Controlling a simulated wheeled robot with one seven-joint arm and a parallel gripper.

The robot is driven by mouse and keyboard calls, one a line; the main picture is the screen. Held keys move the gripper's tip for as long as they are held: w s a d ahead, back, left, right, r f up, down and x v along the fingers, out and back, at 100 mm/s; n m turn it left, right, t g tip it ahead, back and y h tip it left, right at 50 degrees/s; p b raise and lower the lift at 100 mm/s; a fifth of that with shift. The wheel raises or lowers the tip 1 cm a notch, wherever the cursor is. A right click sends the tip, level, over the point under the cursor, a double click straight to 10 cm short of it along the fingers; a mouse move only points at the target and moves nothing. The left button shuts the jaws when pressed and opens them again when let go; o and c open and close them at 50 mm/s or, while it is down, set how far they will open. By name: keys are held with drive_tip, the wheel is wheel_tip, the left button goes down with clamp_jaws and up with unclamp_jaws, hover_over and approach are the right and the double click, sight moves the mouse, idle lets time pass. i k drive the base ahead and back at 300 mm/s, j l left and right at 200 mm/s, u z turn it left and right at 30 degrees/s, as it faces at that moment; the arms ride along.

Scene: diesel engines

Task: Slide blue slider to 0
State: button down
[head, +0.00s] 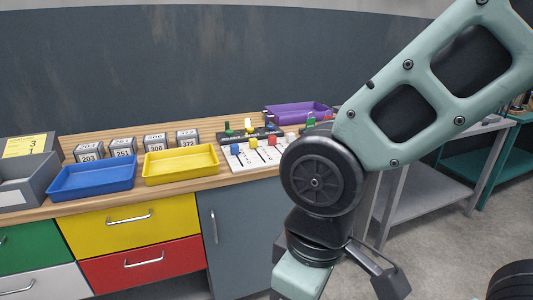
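A white slider panel (256,157) lies on the wooden workbench at its right part, with several coloured slider knobs on it. The blue slider (235,149) is the leftmost knob, near the far end of its track. The scale marks are too small to read. My arm comes in from the upper right and bends down in front of the bench, to the right of the panel.
A blue tray (92,177) and a yellow tray (181,164) stand left of the panel, with numbered grey blocks behind. A purple tray (299,111) and a dark board with green parts (226,127) are behind it. A grey cabinet door (240,231) is below. Floor shows at right.

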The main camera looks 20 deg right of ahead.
sight(234, 148)
drive_tip(key=i+l, duration=0.1)
drive_tip(key=i, duration=0.95)
